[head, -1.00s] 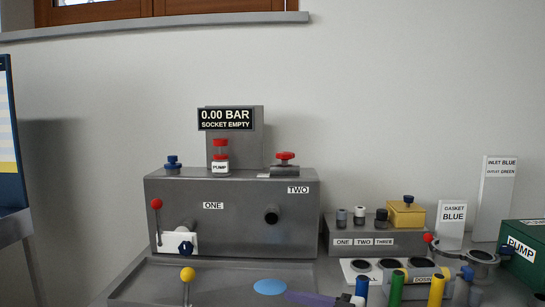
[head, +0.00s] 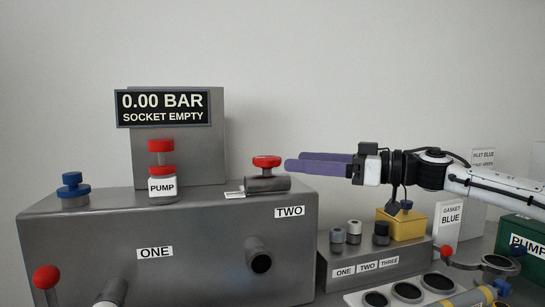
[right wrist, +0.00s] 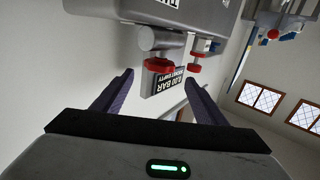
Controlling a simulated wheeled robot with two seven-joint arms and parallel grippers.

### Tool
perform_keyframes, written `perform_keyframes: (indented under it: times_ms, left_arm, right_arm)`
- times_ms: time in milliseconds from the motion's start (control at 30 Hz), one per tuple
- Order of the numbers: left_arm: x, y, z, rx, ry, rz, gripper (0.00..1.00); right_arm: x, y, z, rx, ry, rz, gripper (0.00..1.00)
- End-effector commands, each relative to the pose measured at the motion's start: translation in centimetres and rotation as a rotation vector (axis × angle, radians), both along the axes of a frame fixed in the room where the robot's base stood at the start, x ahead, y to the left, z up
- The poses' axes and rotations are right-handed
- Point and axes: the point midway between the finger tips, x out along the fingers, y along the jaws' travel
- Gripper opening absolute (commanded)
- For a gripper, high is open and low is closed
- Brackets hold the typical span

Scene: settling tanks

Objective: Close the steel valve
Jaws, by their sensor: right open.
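The steel valve (head: 266,184) lies on top of the grey box, a short steel body with a red handle (head: 267,161). In the right wrist view the red handle (right wrist: 158,66) shows beyond and between the finger ends, with the steel body (right wrist: 160,38) above it. My right gripper (head: 293,162) is open, with purple fingers pointing left. In the head view its tips are just right of the red handle, level with it. I see nothing between the fingers. My left gripper is not in view.
The display (head: 163,106) reads 0.00 BAR, SOCKET EMPTY. A red-capped PUMP bottle (head: 162,187) and a blue-knobbed fitting (head: 73,188) stand left on the grey box (head: 200,240). A yellow box (head: 402,226) and a GASKET BLUE sign (head: 448,222) stand below my right arm.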

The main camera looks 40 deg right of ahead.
Motion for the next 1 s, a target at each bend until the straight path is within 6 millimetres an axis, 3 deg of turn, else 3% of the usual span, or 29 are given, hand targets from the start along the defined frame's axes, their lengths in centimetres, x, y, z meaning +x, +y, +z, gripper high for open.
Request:
perform_keyframes:
  times_ms: [100, 333, 733, 767, 1000]
  left_arm:
    - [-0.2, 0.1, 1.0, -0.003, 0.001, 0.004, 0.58]
    - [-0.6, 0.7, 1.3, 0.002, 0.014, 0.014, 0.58]
    - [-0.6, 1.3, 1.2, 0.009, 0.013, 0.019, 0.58]
    - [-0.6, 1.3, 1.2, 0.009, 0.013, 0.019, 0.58]
    - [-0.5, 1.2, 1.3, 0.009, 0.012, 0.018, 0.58]
  right_arm:
    - [2.3, 1.1, 0.3, 0.002, 0.001, 0.006, 0.66]
    - [5.4, 2.2, 0.2, 0.002, 0.001, 0.001, 0.66]
    - [6.2, 2.6, 0.0, -0.001, 0.000, -0.001, 0.66]
    - [6.2, 2.6, 0.0, -0.001, 0.000, -0.001, 0.64]
    - [6.2, 2.6, 0.0, -0.001, 0.000, -0.001, 0.25]
